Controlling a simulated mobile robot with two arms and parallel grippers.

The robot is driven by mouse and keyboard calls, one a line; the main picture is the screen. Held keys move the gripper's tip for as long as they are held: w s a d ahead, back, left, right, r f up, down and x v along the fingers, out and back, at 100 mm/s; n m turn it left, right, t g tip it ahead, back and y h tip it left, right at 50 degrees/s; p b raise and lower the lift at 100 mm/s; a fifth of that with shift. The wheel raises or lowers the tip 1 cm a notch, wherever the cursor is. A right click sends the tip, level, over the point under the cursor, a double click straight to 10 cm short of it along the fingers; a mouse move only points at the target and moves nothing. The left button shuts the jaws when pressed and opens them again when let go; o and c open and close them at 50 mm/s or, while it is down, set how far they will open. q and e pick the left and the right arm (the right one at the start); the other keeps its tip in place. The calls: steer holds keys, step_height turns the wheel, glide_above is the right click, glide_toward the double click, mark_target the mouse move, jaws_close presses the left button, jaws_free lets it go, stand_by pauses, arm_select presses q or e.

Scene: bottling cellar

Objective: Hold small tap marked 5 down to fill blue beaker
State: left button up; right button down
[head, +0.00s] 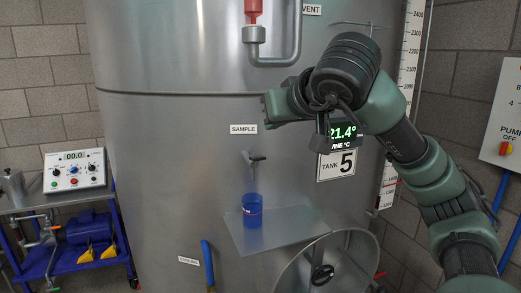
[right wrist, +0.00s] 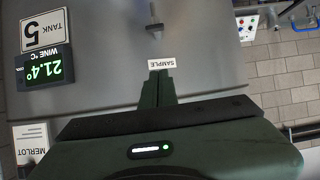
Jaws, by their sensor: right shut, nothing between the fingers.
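The small sample tap (head: 254,160) sticks out of the steel tank under the SAMPLE label, left of the TANK 5 sign (head: 336,165). The tap also shows in the right wrist view (right wrist: 155,28). The blue beaker (head: 252,213), with a red mark, stands upright on a shelf (head: 290,226) directly below the tap. I cannot tell whether it holds liquid. My right gripper (head: 267,108) is shut and empty, above the tap and apart from it. In the right wrist view its fingertips (right wrist: 160,73) are near the SAMPLE label (right wrist: 161,63). My left gripper is out of view.
A grey pipe (head: 292,45) with a red fitting runs above my right gripper. A round hatch (head: 338,262) sits below right of the shelf. A blue-handled valve (head: 207,262) is at lower left. A cart (head: 75,197) with a meter (head: 74,169) stands at left.

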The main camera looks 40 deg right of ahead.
steer(key=p, duration=0.3)
glide_above(260, 158)
steer(key=f, duration=0.4)
steer(key=shift+w+f, duration=0.2)
steer(key=f, duration=0.3)
steer(key=shift+s+f+p, duration=0.15)
steer(key=shift+s+p, duration=0.05)
steer(key=shift+p, duration=0.1)
steer(key=shift+s+f, duration=0.2)
steer(key=shift+f, duration=0.25)
steer(key=f+b, duration=0.2)
steer(key=b, duration=0.1)
steer(key=shift+s+a+f, duration=0.2)
steer(key=shift+s+f, duration=0.1)
steer(key=shift+s, duration=0.1)
steer(key=shift+r, duration=0.25)
stand_by(4.7)
